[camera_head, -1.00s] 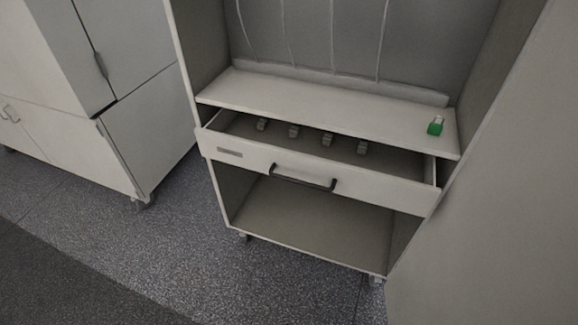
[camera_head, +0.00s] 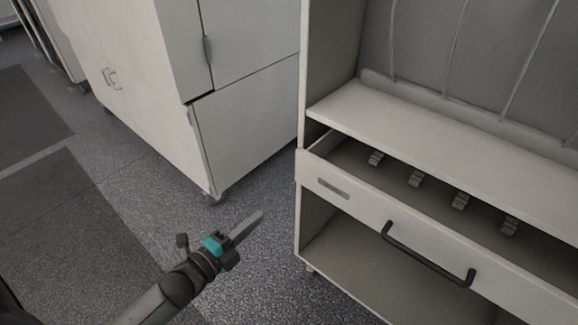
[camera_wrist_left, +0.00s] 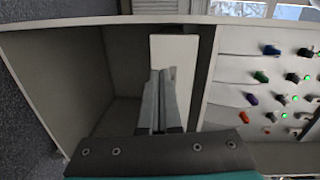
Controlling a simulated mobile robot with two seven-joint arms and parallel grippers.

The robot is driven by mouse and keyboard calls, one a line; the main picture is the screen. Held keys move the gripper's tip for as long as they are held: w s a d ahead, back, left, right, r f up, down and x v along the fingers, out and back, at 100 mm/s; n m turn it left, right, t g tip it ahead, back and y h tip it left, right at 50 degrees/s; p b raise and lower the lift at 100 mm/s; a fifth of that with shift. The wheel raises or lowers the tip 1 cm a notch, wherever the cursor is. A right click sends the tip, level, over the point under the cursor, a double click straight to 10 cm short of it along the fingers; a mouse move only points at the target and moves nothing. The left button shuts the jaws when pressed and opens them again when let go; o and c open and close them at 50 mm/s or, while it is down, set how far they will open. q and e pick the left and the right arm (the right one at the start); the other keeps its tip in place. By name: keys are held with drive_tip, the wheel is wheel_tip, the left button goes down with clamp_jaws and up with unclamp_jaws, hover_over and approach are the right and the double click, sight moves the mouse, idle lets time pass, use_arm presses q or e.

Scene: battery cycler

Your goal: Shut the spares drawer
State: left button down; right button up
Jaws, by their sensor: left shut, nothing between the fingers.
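The spares drawer (camera_head: 350,200) is a pale drawer in the cabinet at the right of the head view. It stands partly open, with several small grey parts inside. Its dark bar handle (camera_head: 428,262) is on the front, and a small grey label sits left of it. My left gripper (camera_head: 258,216) is shut and empty, left of the drawer front and apart from it. In the left wrist view its fingers (camera_wrist_left: 158,80) overlap a pale panel (camera_wrist_left: 174,52); I cannot tell whether this is the drawer. My right gripper is not in view.
A worktop shelf (camera_head: 400,125) lies above the drawer and an open compartment (camera_head: 345,250) below. Another white cabinet (camera_head: 245,130) on casters stands to the left, with clear floor before it. The wrist view shows a pale board (camera_wrist_left: 230,75) with coloured connectors.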

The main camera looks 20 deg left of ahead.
use_arm(q)
wheel_tip(320, 180, up, 2)
drive_tip(key=w+m, duration=0.1)
drive_tip(key=b, duration=0.4)
approach(304, 171)
drive_tip(key=shift+t+h, duration=0.3)
drive_tip(key=shift+h, duration=0.1)
drive_tip(key=x, duration=0.4)
drive_tip(key=shift+w+a+f, duration=0.1)
drive_tip(key=shift+w+f, duration=0.25)
drive_tip(key=shift+x, duration=1.1)
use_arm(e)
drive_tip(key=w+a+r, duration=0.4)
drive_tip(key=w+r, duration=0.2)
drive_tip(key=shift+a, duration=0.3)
